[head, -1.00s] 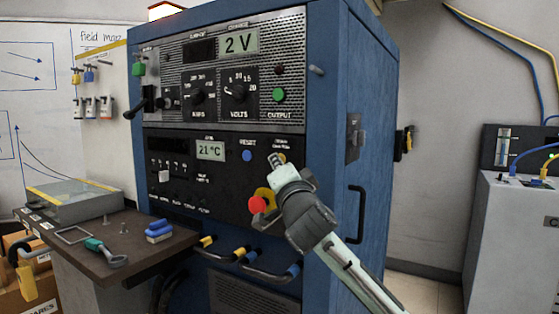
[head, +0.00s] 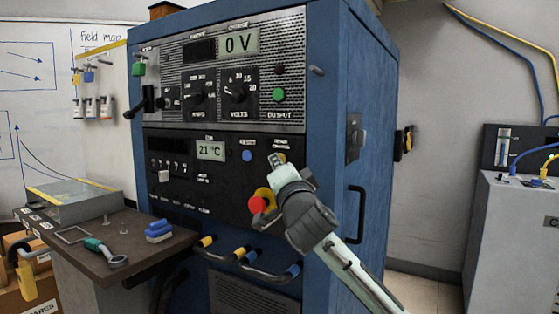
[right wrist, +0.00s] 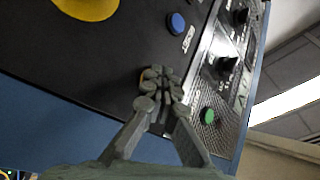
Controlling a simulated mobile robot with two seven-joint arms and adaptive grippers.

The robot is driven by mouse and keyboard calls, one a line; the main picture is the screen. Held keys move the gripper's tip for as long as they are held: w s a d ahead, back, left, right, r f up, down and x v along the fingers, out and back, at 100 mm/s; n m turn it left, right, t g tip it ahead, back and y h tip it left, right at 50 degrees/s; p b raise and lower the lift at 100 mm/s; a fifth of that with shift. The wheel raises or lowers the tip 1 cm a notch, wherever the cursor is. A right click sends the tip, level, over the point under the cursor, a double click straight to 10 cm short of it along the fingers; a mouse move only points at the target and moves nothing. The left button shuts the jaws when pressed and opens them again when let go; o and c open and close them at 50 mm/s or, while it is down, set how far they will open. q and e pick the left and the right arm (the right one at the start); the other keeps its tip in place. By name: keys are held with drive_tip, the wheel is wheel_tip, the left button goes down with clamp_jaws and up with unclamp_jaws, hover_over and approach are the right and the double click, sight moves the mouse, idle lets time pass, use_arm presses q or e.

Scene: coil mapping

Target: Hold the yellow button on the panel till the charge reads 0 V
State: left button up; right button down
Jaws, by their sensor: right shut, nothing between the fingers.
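The charge display (head: 238,43) at the top of the blue cabinet's panel (head: 222,145) reads 0 V. My right gripper (head: 277,160) is shut and empty, its fingertips against the upper right of the black lower panel. My left gripper is not in view.
A red knob on a yellow base (head: 258,203) sits just below my right gripper. A blue button (head: 246,156) is to its left, a green button (head: 278,95) above. Handles (head: 270,272) stick out below. A shelf (head: 140,245) with tools stands at left.

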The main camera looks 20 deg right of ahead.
drive_tip(key=shift+s+a, duration=0.5)
drive_tip(key=shift+a, duration=0.1)
drive_tip(key=shift+a, duration=0.1)
drive_tip(key=s+a, duration=0.1)
drive_tip(key=a, duration=0.1)
drive_tip(key=s+a, duration=0.1)
drive_tip(key=s, duration=0.1)
drive_tip(key=shift+a, duration=0.4)
idle(0.3)
